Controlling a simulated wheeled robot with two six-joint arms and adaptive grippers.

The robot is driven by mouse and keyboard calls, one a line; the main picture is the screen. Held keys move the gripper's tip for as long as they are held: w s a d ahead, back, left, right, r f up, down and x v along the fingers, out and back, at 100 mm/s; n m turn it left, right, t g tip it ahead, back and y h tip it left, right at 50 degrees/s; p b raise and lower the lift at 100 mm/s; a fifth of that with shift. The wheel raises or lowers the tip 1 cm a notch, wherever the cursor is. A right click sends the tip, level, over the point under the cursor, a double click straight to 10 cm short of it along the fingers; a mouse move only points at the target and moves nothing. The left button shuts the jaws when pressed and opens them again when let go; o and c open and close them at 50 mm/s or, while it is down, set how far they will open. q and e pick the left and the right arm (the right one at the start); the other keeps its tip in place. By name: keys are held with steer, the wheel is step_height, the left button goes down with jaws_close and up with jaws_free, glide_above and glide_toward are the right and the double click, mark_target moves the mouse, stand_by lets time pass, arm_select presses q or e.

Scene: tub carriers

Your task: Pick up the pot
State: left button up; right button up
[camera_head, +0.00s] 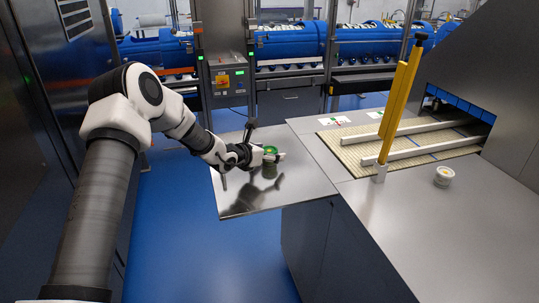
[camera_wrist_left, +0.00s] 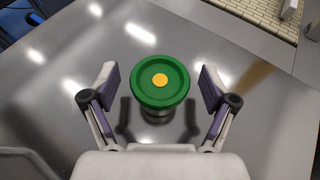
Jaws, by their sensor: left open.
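The pot (camera_wrist_left: 160,84) has a round green lid with a yellow dot and a metallic body below. It stands upright on the steel tabletop (camera_head: 237,193). In the head view the pot (camera_head: 270,151) shows at the end of my left arm, partly covered by the gripper. My left gripper (camera_wrist_left: 156,88) is open, with one finger on each side of the pot and a visible gap to each. In the head view my left gripper (camera_head: 272,158) is small and low over the table. My right gripper is not in view.
A small white cup (camera_head: 444,176) stands on the right counter. A beige conveyor mat (camera_head: 400,146) with white rails and a yellow post (camera_head: 397,105) lies beyond the table's right side. A dark metal cabinet (camera_head: 60,110) stands at left. Blue floor is open in front.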

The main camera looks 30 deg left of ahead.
arm_select(q)
steer(key=c, duration=1.3)
